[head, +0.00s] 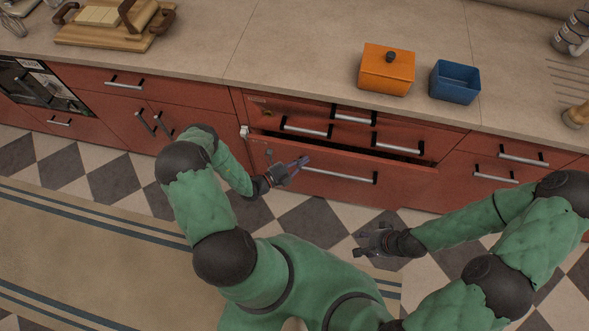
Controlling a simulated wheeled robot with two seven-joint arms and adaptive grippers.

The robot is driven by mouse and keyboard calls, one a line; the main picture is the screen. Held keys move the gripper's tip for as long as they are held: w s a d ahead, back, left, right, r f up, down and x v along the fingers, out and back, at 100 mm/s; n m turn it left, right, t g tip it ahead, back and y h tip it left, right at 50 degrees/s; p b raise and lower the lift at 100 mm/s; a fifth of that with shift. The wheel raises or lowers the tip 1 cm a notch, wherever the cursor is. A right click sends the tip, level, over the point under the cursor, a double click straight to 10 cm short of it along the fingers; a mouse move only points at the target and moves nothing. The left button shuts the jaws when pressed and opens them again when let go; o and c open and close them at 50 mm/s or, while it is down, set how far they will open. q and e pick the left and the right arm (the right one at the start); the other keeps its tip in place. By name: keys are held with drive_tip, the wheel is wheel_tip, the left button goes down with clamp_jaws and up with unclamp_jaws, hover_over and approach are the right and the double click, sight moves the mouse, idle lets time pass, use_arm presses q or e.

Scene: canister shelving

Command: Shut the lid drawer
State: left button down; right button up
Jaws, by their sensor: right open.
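The wide lower red drawer (340,192) stands slightly open, with a dark gap along its top edge. A metal bar handle (345,178) runs across its front. What lies inside cannot be seen. My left gripper (300,162) is in front of this drawer, near the left end of the handle. It seems to hold nothing, but whether its fingers touch the drawer front cannot be told, nor whether they are open or shut. My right gripper (362,246) is open and empty, low over the checkered floor, apart from the drawer.
Smaller closed-looking drawers (306,128) sit above the open one. On the counter (290,60) stand an orange canister (386,72) with a lid and an open blue canister (455,84). A wooden board (110,38) is at the upper left. The floor before the cabinets is clear.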

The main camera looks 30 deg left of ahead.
sight(311, 150)
use_arm(q)
drive_tip(key=shift+w+a, duration=0.2)
drive_tip(key=shift+w, duration=0.35)
drive_tip(key=shift+w+a, duration=0.15)
drive_tip(key=shift+w, duration=0.35)
use_arm(e)
drive_tip(key=shift+f, duration=0.3)
use_arm(q)
drive_tip(key=shift+w, duration=0.1)
drive_tip(key=w+b, duration=0.1)
drive_tip(key=w+a, duration=0.1)
drive_tip(key=w, duration=0.1)
drive_tip(key=w+b, duration=0.1)
drive_tip(key=w, duration=0.1)
drive_tip(key=shift+a+r+b, duration=0.1)
drive_tip(key=shift+a+b, duration=0.2)
drive_tip(key=shift+b, duration=0.05)
use_arm(e)
wheel_tip(311, 150, down, 2)
drive_tip(key=shift+f, duration=0.1)
